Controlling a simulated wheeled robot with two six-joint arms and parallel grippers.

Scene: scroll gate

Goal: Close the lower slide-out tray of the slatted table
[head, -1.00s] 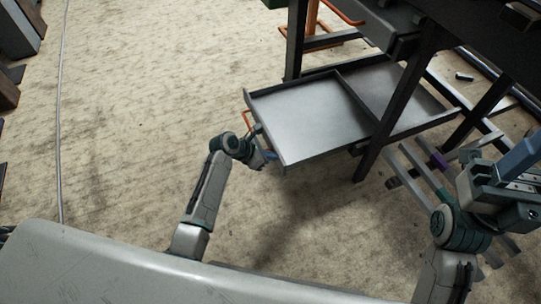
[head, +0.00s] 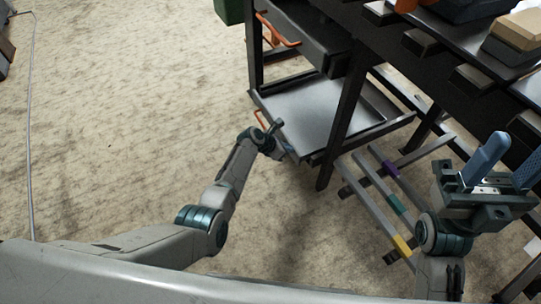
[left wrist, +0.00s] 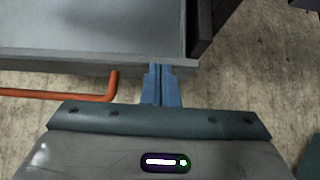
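The lower slide-out tray (head: 305,108) is a shallow grey metal tray, partly out from under the dark slatted table (head: 385,38). Its orange handle (head: 260,118) is on the front; the handle also shows in the left wrist view (left wrist: 85,96). My left gripper (head: 272,130) is at the tray's front, right of the handle in the left wrist view. There its blue fingers (left wrist: 158,72) are together and reach the front wall, seemingly touching it; they are not around the handle. My right gripper (head: 507,165) is open and empty, its blue fingers apart, beside the table.
An upper drawer (head: 312,42) with an orange handle (head: 284,34) hangs above the tray. A dark table leg (head: 338,135) stands beside the tray. Rails with coloured blocks (head: 390,190) lie low on the right. The carpet (head: 130,110) on the left is clear.

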